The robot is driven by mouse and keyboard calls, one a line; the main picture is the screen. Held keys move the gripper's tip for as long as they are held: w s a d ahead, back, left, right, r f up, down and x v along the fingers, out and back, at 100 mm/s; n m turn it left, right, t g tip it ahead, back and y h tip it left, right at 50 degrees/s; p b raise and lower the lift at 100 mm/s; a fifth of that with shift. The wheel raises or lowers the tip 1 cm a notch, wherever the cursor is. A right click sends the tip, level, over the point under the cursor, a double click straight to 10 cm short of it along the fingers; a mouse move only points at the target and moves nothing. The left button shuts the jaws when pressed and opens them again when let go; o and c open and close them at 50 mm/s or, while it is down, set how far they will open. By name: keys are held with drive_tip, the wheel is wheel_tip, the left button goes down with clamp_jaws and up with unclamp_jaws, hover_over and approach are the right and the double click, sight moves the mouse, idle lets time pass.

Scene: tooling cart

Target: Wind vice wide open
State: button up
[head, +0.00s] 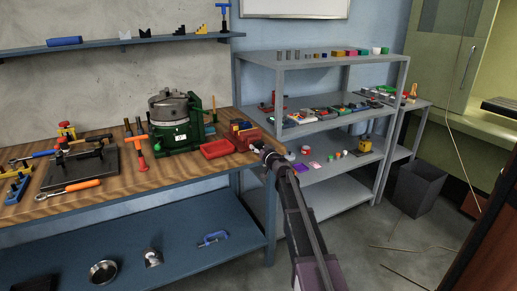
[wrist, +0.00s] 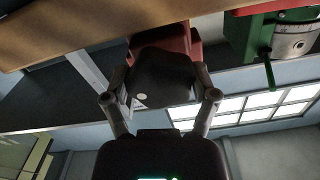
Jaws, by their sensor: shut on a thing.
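The vice, a red body with blue on top (head: 243,136), sits at the right end of the wooden bench in the head view. In the wrist view its red body (wrist: 182,40) shows just beyond my gripper. My gripper (head: 263,149) reaches up to the vice's front right side, at the bench edge. In the wrist view my gripper (wrist: 160,70) is shut at the front of the red body. A dark block fills the middle there and hides the fingertips and the handle. I cannot tell how far apart the vice jaws are.
A red tray (head: 217,149) lies just left of the vice, and a green machine (head: 180,125) stands behind it. The grey shelf rack (head: 292,131) with many small parts stands close on the right. A dark bin (head: 418,189) stands on the floor.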

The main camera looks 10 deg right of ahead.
drive_tip(key=o, duration=1)
drive_tip(key=shift+w, duration=0.1)
drive_tip(key=v, duration=1.2)
